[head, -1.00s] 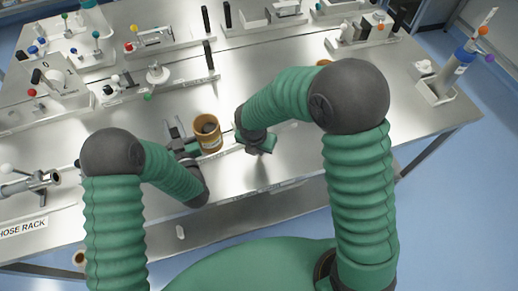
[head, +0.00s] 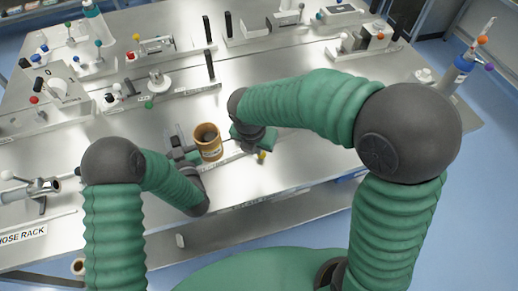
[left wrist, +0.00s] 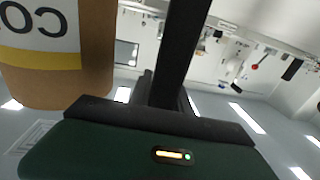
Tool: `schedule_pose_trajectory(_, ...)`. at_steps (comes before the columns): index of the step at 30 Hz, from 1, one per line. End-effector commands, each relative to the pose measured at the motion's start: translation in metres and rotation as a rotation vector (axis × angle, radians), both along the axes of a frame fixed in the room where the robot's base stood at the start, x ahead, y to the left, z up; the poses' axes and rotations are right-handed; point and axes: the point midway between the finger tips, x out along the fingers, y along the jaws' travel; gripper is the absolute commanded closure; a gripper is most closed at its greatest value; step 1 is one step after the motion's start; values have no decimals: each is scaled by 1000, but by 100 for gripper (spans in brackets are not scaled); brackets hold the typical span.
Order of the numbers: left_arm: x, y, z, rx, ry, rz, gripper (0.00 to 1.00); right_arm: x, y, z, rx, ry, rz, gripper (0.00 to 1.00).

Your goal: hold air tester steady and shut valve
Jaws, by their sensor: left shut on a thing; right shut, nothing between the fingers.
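A brown canister (head: 207,143) with an open top stands upright near the table's front edge; I take it for the air tester. In the left wrist view (left wrist: 55,88) its side fills the upper left, with a yellow band and a white label partly reading "CO". My left gripper (head: 185,147) is at its left side, shut on it; the contact itself is hard to see. My right gripper (head: 240,140) is shut and empty just right of the canister. A small yellow knob (head: 262,155), perhaps the valve's, shows below my right gripper, which partly hides what it belongs to.
A steel hose fitting (head: 35,188) lies on the hose rack at the left. Several small devices with coloured knobs stand behind, including a white one (head: 158,82). The table's middle (head: 300,125) is mostly clear.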

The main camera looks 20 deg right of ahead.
Motion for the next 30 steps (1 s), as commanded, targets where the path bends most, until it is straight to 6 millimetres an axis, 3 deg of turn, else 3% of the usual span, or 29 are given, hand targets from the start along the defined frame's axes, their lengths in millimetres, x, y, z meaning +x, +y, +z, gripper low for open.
schedule_pose_trajectory(1, -4, -1, -12, 1, 29, -5, 100, 0, 0, -2, 0, 0, 0, 100)
schedule_pose_trajectory(25, -4, -2, -3, 0, 24, -6, 100, 0, 0, 1, 0, 0, 1, 100)
schedule_pose_trajectory(26, -4, -2, -3, 0, 24, -6, 72, 0, 0, 1, 0, 0, 1, 100)
schedule_pose_trajectory(30, -3, -1, -1, -1, 19, -5, 54, -1, 0, 1, -1, -1, 1, 100)
